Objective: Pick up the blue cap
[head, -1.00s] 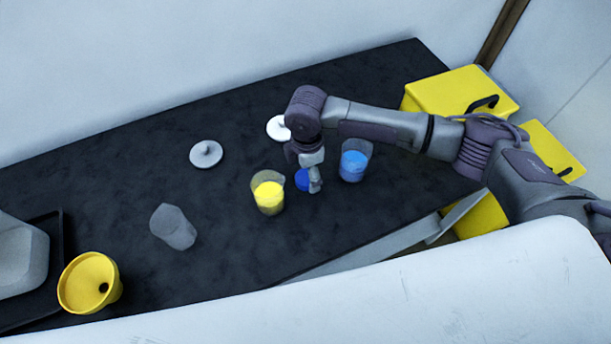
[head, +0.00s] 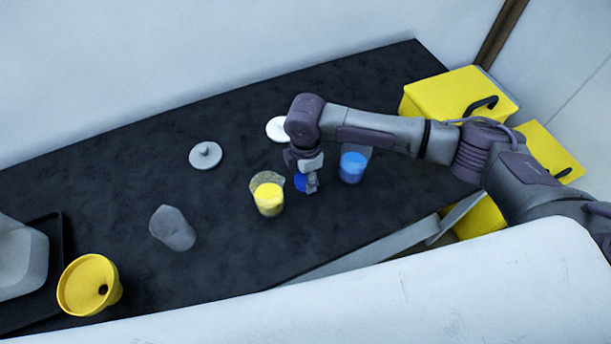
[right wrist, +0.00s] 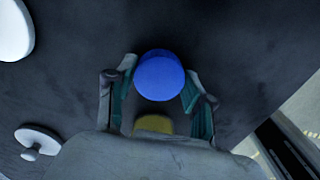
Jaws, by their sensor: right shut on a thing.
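The blue cap (head: 300,182) is a round blue piece between the yellow-filled beaker and the blue-filled beaker in the head view. In the right wrist view the blue cap (right wrist: 160,75) sits between the two fingers of my right gripper (right wrist: 160,88). My right gripper (head: 309,183) points down and is shut on the cap; it hides part of it in the head view. I cannot tell whether the cap touches the table. My left gripper is not in view.
The yellow-filled beaker (head: 269,199) stands close left of the cap, the blue-filled beaker (head: 353,168) close right. An empty grey beaker (head: 172,230), white lids (head: 205,155) and a yellow funnel (head: 88,284) are also on the dark table (head: 120,180). Yellow containers (head: 455,92) stand at the right.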

